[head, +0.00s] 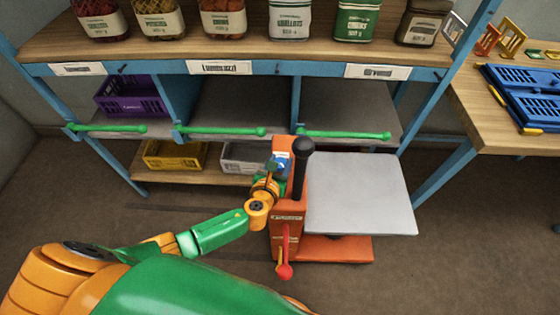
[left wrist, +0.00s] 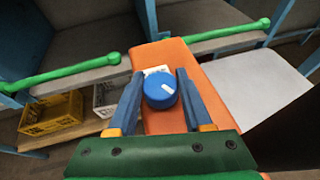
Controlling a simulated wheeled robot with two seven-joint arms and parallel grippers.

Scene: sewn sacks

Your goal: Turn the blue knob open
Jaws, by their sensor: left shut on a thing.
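The blue knob (left wrist: 160,90) sits on the top of an orange machine (left wrist: 163,55). It is round and has a white mark on its face, which points to the lower right in the left wrist view. My left gripper (left wrist: 160,84) has one blue finger on each side of the knob and is shut on it. In the head view my left gripper (head: 277,163) is at the upper left of the orange machine (head: 288,217), and the arm hides most of the knob there. My right gripper is not in view.
The machine has a black-knobbed post (head: 302,160), a grey plate (head: 358,190) and a red-tipped lever (head: 284,270). Behind stands a blue-framed shelf with several sacks, green bars (head: 220,132), a purple crate (head: 130,96) and a yellow crate (head: 174,156). A table (head: 510,110) with blue trays is at right.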

